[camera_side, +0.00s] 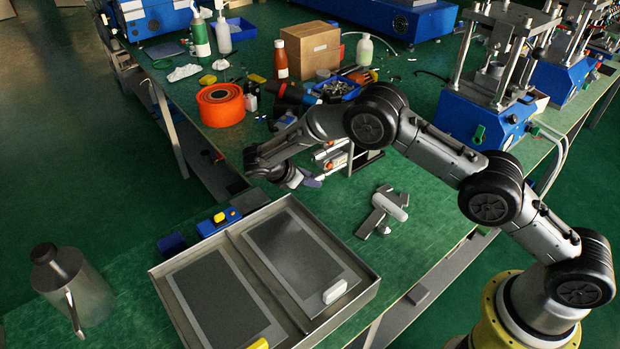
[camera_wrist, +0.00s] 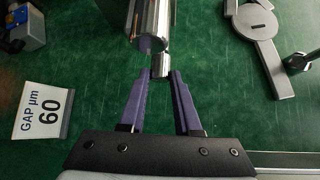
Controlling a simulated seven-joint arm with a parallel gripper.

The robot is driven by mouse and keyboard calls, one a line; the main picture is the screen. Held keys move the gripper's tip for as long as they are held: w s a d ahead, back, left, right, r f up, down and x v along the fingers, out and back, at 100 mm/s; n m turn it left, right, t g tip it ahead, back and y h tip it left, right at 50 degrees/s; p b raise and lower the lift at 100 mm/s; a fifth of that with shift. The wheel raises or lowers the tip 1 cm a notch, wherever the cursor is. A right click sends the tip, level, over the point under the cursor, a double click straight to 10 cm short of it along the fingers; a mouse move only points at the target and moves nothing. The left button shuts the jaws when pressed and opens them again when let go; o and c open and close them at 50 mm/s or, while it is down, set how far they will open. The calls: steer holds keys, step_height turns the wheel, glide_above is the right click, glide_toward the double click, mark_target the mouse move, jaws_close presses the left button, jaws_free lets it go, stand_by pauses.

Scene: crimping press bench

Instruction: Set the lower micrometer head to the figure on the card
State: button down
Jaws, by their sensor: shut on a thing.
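A chrome micrometer head (camera_wrist: 152,22) enters the wrist view from the top, with a small knurled-looking end knob (camera_wrist: 160,66) towards me. My gripper (camera_wrist: 160,76) has its two purple fingers on either side of this knob, closed on it at the tips. The card (camera_wrist: 42,110) lies to the left and reads "GAP µm 60". In the side view my gripper (camera_side: 312,182) is at the micrometer fixture (camera_side: 362,161), partly hidden by my arm. I cannot read any scale on the head.
A grey metal tool (camera_side: 384,210) lies on the green bench right of my gripper; it also shows in the wrist view (camera_wrist: 262,25). A metal tray (camera_side: 372,290) is in front. An orange reel (camera_side: 221,105) and bottles stand behind.

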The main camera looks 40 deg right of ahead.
steer(key=shift+w+n+g, duration=0.25)
steer(key=shift+n+g, duration=0.25)
steer(key=shift+g, duration=0.4)
steer(key=shift+w+n+g, duration=0.25)
steer(key=shift+n+g, duration=0.25)
steer(key=shift+g, duration=0.7)
steer(key=c, duration=0.6)
jaws_free()
